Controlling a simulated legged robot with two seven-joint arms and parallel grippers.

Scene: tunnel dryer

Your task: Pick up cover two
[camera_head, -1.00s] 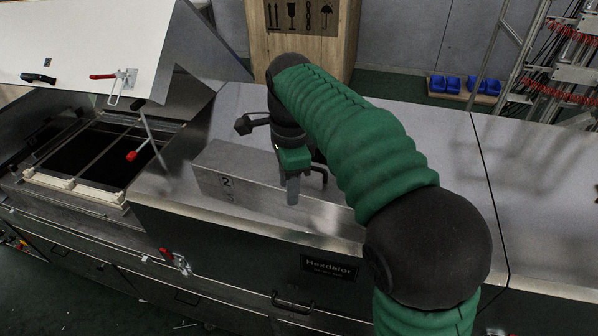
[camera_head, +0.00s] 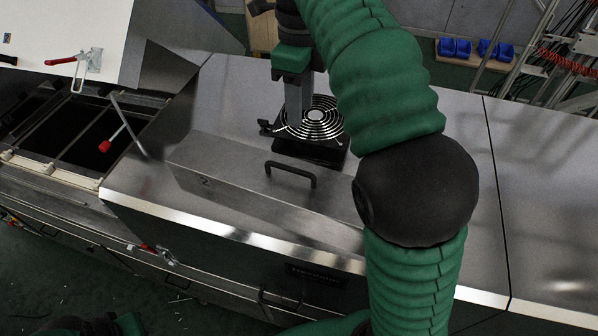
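Cover two is a long, low metal cover (camera_head: 225,188) with a faint "2" on its front face, lying on the steel top of the dryer. Its black bar handle (camera_head: 291,170) stands up at the middle and shows clear. My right gripper (camera_head: 298,103) points down beyond the handle, in front of a round fan grille, apart from the cover. Its grey fingers show partly against the fan, and their gap is unclear. My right arm hides the right end of the cover. My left gripper does not show.
A black fan with a round wire grille (camera_head: 323,125) stands behind the cover. To the left are an open bay (camera_head: 75,140), a raised white lid (camera_head: 70,25) and a red-tipped lever (camera_head: 105,146). The steel top (camera_head: 545,190) at the right is clear.

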